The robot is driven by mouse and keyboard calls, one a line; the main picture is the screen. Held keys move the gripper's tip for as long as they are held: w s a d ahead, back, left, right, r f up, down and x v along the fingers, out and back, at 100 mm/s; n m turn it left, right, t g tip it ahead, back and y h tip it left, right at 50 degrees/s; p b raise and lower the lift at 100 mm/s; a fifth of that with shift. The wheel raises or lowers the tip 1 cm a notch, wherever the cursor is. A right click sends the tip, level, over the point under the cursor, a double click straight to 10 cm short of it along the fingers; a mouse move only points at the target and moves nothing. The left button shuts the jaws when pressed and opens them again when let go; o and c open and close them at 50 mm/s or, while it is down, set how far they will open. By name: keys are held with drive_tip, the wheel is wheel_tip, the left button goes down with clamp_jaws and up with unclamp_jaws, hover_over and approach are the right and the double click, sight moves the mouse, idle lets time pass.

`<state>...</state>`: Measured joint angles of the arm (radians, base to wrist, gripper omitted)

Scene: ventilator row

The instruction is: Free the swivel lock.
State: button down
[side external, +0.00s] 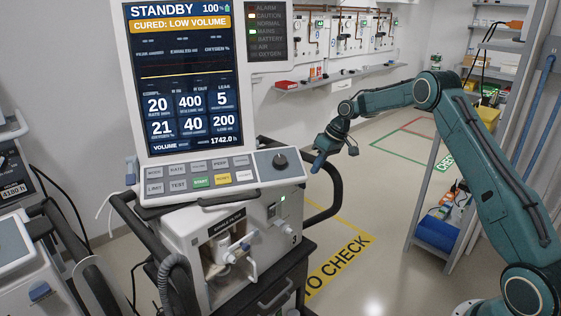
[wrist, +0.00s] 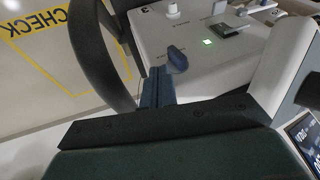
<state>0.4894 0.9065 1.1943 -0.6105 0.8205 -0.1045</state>
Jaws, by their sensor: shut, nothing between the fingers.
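The ventilator (side external: 236,240) stands on a dark cart, its big screen (side external: 185,85) on top reading STANDBY. In the wrist view a dark blue lever (wrist: 178,58) sits at the near edge of the pale housing (wrist: 215,75); it looks like the swivel lock. I cannot make it out in the side view. My gripper (side external: 318,163) is in the air right of the screen, pointing down. Its blue fingers (wrist: 158,86) are shut and empty. Their tips appear close beside the lever in the wrist view; I cannot tell whether they touch it.
A black handle rail (side external: 331,192) curves along the cart's right side and arches left of my fingers in the wrist view (wrist: 103,50). A shelf rack (side external: 450,195) stands at right. Another machine (side external: 25,260) stands at far left. Marked floor (side external: 345,258) right of the cart is clear.

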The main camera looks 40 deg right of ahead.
drive_tip(key=v, duration=0.9)
drive_tip(key=shift+d+r, duration=0.15)
drive_tip(key=shift+r, duration=0.05)
drive_tip(key=shift+s, duration=0.1)
